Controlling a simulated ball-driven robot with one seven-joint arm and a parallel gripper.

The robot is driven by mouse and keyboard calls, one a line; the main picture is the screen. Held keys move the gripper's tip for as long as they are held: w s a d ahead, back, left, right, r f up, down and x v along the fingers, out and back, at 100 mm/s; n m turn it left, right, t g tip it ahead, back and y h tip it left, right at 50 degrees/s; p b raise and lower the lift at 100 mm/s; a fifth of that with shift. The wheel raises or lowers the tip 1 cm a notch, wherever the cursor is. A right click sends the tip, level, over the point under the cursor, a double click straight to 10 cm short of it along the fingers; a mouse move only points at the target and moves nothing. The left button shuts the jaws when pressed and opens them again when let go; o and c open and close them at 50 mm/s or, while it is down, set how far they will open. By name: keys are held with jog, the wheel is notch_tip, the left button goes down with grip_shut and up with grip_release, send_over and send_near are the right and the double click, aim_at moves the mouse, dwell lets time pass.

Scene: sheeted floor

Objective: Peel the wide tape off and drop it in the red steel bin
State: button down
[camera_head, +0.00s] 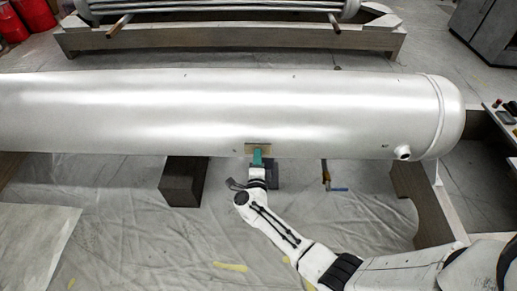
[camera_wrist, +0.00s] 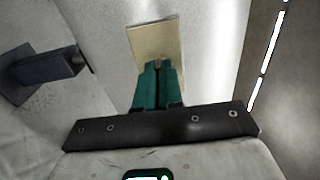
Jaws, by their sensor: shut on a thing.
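The wide tape (camera_head: 258,147) is a tan rectangle on the lower front side of the long silver vessel (camera_head: 250,105). It also shows in the wrist view (camera_wrist: 157,40), still lying against the metal and looking flat. My gripper (camera_head: 257,158) has teal fingers that meet at the tape's near edge. In the wrist view the fingertips (camera_wrist: 158,68) are together on that edge, and they hide the pinched part. Red drum-like containers (camera_head: 12,26) stand on the floor at the far top left; I cannot tell which is the red steel bin.
Dark support blocks (camera_head: 183,180) stand under the vessel, and a cradle beam (camera_head: 415,200) is at its right end. A rack with pipes (camera_head: 230,35) lies behind. The sheeted floor (camera_head: 150,230) in front is mostly clear.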

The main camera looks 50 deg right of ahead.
jog(key=shift+s+a, duration=0.4)
jog(key=shift+a, duration=0.1)
jog(key=shift+s+a+p, duration=0.2)
jog(key=shift+a+p, duration=0.05)
jog(key=shift+p, duration=0.05)
jog(key=shift+s+a, duration=0.2)
jog(key=shift+a, duration=0.1)
jog(key=shift+s+a, duration=0.2)
jog(key=shift+a, duration=0.05)
jog(key=shift+s+a+p, duration=0.4)
jog(key=shift+s+a, duration=0.05)
jog(key=shift+a, duration=0.15)
jog(key=shift+p+v, duration=0.4)
jog(key=shift+v, duration=1.5)
